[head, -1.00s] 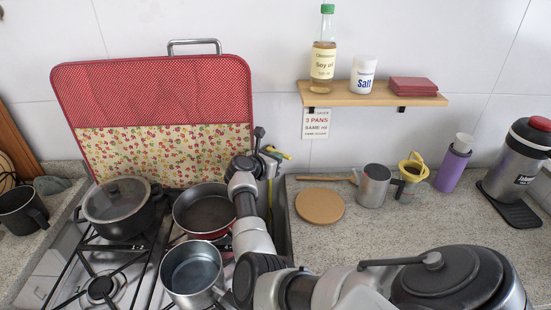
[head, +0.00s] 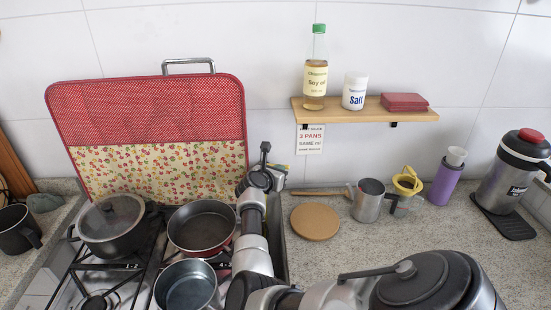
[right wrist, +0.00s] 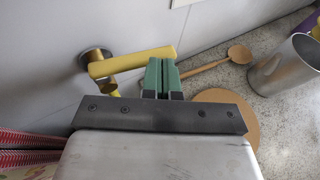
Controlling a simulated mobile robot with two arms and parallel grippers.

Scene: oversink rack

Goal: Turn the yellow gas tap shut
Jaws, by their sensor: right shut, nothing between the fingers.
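The yellow gas tap (right wrist: 135,62) shows in the right wrist view. Its lever reaches rightward from a round metal fitting on the white wall, with a yellow part below. My right gripper (right wrist: 162,72) is shut and empty. Its green fingertips are at the free right end of the lever, overlapping it in the picture; I cannot tell whether they touch. In the head view the right gripper (head: 279,172) is near the wall, right of the red board, and the tap is mostly hidden there. My left gripper is not in view.
A red patterned board (head: 160,125) leans on the wall beside the tap. Pans (head: 203,228) stand on the stove below. A shelf (head: 365,113) with bottles is up to the right. A wooden spoon (right wrist: 237,55) and a round board (head: 315,222) lie on the counter.

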